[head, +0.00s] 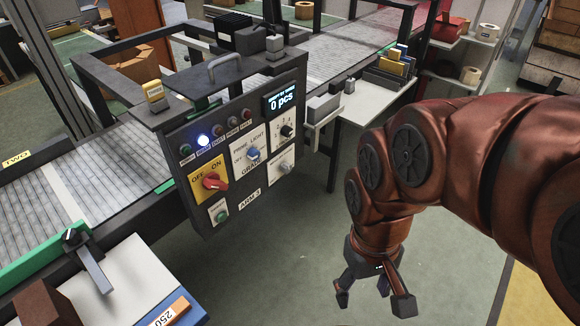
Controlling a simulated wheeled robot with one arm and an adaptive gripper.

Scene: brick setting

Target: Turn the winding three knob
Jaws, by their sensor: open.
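A dark control panel (193,222) stands beside the conveyor at centre left. It carries a red knob (214,181) on a yellow OFF/ON plate, a blue knob (252,154) under a LIGHT label, a black knob (286,131) on a small marked plate, and a grey knob (284,167) on a white plate. I cannot read which one is labelled winding three. My gripper (373,299) hangs with its fingers spread, pointing down over the floor. It is empty, to the right of and lower than the panel, touching nothing.
A white side table (352,112) with a holder of folders (392,68) stands right of the panel. The conveyor (95,172) runs behind the panel. A white tabletop (135,275) is at the lower left. The floor (290,265) between panel and gripper is clear.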

